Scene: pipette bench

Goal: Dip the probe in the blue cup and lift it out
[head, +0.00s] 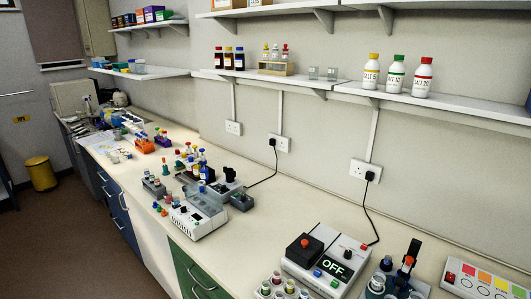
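My gripper is not in view. At the bottom right stands a dark upright holder (413,248) with an orange-tipped dark piece (407,262) beside it, which may be the probe; it is too small to be sure. Below it are small cups (377,284) in a blue-grey holder, partly cut off by the bottom edge. I cannot tell which of them is the blue cup. To the left sits a white meter box (322,237) with a dark screen reading OFF (336,267) and several coloured buttons.
Several capped vials (278,280) stand at the bottom edge. A white panel with coloured squares (484,283) lies at the far right. A white instrument (197,214) and racks stand farther left. The bench (262,214) is clear between that instrument and the meter box. Shelves (440,102) overhang the back.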

